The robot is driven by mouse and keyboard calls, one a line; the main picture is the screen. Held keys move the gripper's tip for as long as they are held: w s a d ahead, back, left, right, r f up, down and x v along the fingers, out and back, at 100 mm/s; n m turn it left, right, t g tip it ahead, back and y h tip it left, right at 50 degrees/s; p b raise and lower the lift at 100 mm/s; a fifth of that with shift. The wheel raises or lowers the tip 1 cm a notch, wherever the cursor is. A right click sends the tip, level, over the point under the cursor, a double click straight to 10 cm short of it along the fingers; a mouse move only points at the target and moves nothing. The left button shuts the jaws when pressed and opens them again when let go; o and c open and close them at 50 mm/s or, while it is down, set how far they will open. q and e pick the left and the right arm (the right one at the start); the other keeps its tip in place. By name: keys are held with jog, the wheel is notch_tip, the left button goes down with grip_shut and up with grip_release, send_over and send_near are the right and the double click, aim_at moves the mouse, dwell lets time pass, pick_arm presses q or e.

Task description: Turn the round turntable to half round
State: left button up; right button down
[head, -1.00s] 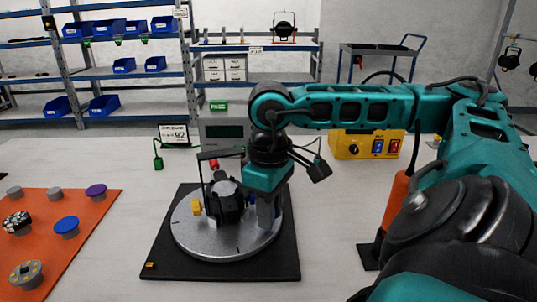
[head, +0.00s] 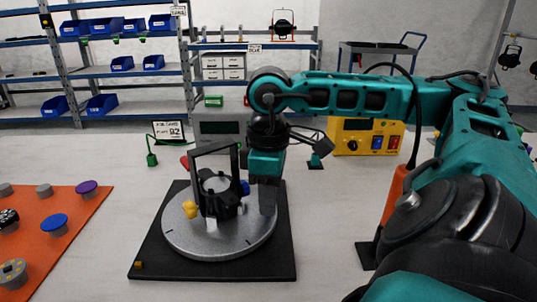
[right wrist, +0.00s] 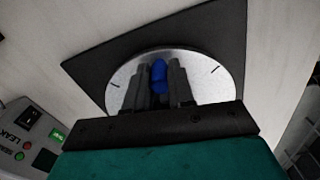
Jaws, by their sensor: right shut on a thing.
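The round grey turntable (head: 180,238) sits on a black square base (head: 150,258). A black par can (head: 218,196) with an upright yoke stands on the disc. A yellow knob (head: 190,209) is at its left front, a blue knob (head: 244,187) at its right, and a red part (head: 185,162) shows behind. My right gripper (head: 268,200) points down at the disc's right side, its grey fingers low over the disc. In the right wrist view the blue knob (right wrist: 158,76) shows between the fingers, which are shut on it; exact contact is partly hidden. My left gripper is out of view.
An orange mat (head: 60,262) with several round pieces lies at left. Behind the turntable are a grey tester (head: 220,128) and a small sign (head: 168,131). A yellow box (head: 352,143) with switches stands at back right. Table between mat and base is clear.

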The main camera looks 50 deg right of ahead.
dwell(0.3)
jog(key=c, duration=1)
grip_release()
jog(key=shift+o, duration=0.2)
jog(key=shift+r, duration=0.1)
notch_tip(320, 180, up, 13)
jog(key=p, duration=0.5)
jog(key=shift+c, duration=0.5)
